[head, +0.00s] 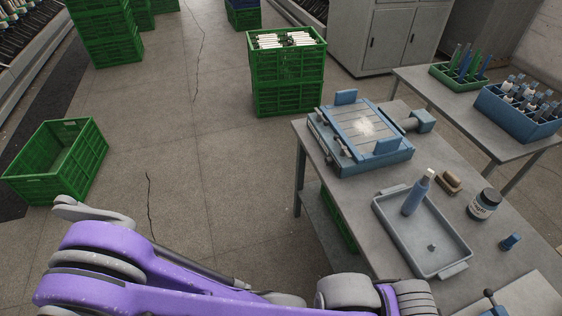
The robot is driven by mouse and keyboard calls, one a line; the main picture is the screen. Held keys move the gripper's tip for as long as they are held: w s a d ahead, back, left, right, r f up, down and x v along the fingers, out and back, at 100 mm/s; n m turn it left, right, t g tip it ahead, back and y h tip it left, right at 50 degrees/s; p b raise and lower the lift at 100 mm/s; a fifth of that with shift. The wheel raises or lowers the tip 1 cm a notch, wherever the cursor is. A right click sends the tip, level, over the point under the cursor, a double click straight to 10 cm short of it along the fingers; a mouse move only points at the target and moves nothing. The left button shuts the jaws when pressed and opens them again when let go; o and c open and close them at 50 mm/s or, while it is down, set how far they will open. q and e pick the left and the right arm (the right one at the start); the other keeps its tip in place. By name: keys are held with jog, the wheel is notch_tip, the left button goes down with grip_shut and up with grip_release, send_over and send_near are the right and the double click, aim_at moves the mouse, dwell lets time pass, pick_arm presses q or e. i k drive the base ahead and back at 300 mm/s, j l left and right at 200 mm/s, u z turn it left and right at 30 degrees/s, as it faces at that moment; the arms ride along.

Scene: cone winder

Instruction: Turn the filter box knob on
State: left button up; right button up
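I cannot make out a filter box or its knob in the head view. A grey cabinet (378,38) with two doors stands at the back, cut off by the top edge, and no knob shows on it. Purple and grey links of my own arm cross the bottom of the view from the left. Neither of my grippers is in view.
A workbench (455,200) at right holds a blue clamping fixture (362,138), a grey tray (420,232) with a blue bottle (416,194), and a dark jar (485,204). Green crates (60,160) stand at left and centre back. The middle floor is clear.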

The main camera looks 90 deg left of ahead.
aim_at(328, 160)
jog(key=u, duration=2.6)
jog(key=i+j+u, duration=0.5)
jog(key=i+j, duration=0.25)
jog(key=i+j+u, duration=0.25)
jog(key=i, duration=0.45)
jog(key=i+j+u, duration=0.25)
jog(key=i, duration=0.5)
jog(key=i+z, duration=0.3)
jog(key=z, duration=0.2)
jog(key=i+z, duration=0.3)
jog(key=z, duration=0.15)
jog(key=i+j+z, duration=0.2)
jog(key=z, duration=0.3)
jog(key=i+z, duration=0.15)
jog(key=z, duration=0.3)
jog(key=i+j+z, duration=0.1)
jog(key=z, duration=0.35)
jog(key=i+j+z, duration=0.1)
jog(key=z, duration=0.35)
jog(key=i+j+z, duration=0.15)
jog(key=z, duration=0.3)
jog(key=i+j+z, duration=0.1)
jog(key=j+z, duration=0.15)
jog(key=z, duration=0.2)
jog(key=j+z, duration=0.2)
jog(key=z, duration=0.25)
jog(key=j+z, duration=0.25)
jog(key=z, duration=0.2)
